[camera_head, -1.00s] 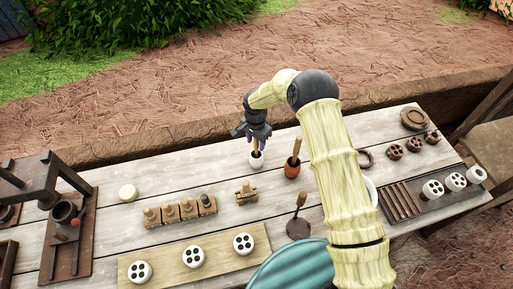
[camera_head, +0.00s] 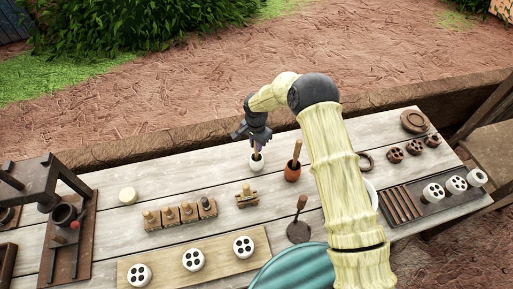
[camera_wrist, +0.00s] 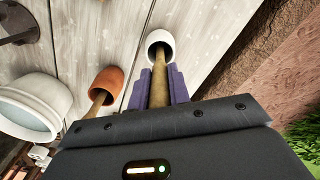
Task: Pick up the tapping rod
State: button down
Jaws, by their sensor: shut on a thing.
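The tapping rod (camera_wrist: 159,82) is a plain wooden stick standing in a small white cup (camera_head: 257,167) near the back of the table. My gripper (camera_head: 257,148) is above the cup, its purple fingers shut on the rod. In the wrist view my gripper (camera_wrist: 157,88) has one finger on each side of the rod, and the rod's far end runs into the mouth of the white cup (camera_wrist: 160,42). The lower tip of the rod is hidden inside the cup.
A terracotta pot (camera_head: 292,174) with another wooden stick (camera_head: 297,151) stands close to the right of the white cup. Small wooden blocks (camera_head: 189,213) and a wooden stand (camera_head: 247,196) lie in front. The table behind the cup is clear.

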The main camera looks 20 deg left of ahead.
notch_tip(320, 180, up, 10)
jog(key=b, duration=0.4)
dwell(0.5)
